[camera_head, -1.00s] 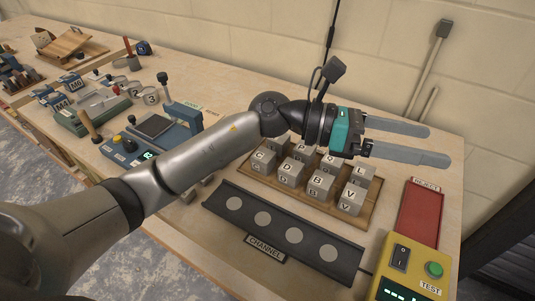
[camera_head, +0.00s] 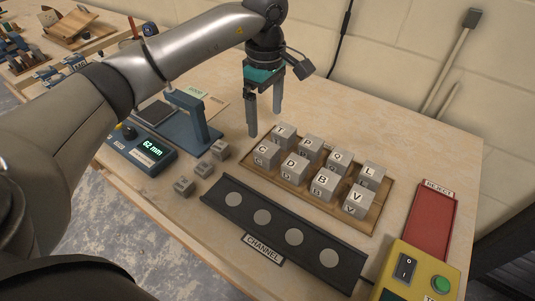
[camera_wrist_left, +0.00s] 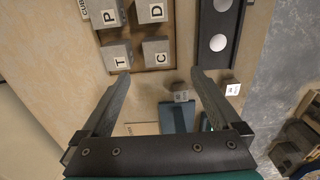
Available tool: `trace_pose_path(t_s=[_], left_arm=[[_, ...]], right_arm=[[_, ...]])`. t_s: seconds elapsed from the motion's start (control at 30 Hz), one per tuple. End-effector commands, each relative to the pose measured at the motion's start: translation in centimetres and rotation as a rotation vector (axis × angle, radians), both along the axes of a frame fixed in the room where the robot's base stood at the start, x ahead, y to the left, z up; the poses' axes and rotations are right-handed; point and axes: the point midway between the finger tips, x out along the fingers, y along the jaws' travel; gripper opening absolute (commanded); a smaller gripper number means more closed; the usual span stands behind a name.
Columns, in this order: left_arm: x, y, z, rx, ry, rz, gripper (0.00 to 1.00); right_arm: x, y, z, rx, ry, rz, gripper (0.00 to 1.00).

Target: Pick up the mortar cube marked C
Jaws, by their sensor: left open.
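The cube marked C (camera_head: 265,154) is a grey mortar cube at the left end of the front row on a wooden tray (camera_head: 364,220). The T cube (camera_head: 284,134) stands behind it and the D cube (camera_head: 293,168) to its right. My left gripper (camera_head: 265,123) points down, open and empty, by the tray's left end, apart from the cubes. In the left wrist view the C cube (camera_wrist_left: 156,53) appears beyond the fingertips, between their lines, with T (camera_wrist_left: 118,56) to its left. My right gripper is not in view.
A dark channel rail (camera_head: 279,232) lies in front of the tray. A blue gauge (camera_head: 196,128) with a lit display and several loose cubes (camera_head: 203,168) stand left. A red reject tray (camera_head: 428,222) and yellow test box (camera_head: 424,270) are right. Bare bench lies behind the tray.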

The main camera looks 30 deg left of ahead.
Motion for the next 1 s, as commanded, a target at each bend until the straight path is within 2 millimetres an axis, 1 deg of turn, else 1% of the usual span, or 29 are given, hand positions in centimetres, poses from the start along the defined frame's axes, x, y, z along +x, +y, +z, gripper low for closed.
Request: trace_pose_path(t_s=[0.03,0.1,0.23,0.33,0.57,0.83,0.9,1.0], left_arm=[[-0.1,0.0,-1.4,-0.001,0.006,0.000,0.97],[-0.1,-0.1,-2.9,-0.002,0.004,0.002,0.97],[0.0,-0.1,-5.1,-0.004,0.004,0.000,0.97],[0.0,-0.1,-6.1,-0.004,0.001,0.000,0.97],[0.1,-0.1,-7.3,-0.005,0.001,0.000,0.97],[0.5,0.0,-11.2,-0.005,0.003,0.000,0.97],[0.6,0.0,-11.7,-0.004,0.001,0.001,0.97],[0.6,0.0,-11.7,-0.004,-0.001,0.000,0.97]], right_arm=[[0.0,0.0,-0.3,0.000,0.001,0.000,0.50],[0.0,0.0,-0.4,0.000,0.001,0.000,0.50],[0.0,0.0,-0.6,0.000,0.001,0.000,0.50],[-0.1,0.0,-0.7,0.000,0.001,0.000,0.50],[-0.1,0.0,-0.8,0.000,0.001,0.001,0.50],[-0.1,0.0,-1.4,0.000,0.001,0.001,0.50],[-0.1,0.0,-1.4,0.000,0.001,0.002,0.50],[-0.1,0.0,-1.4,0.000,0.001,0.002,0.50]])
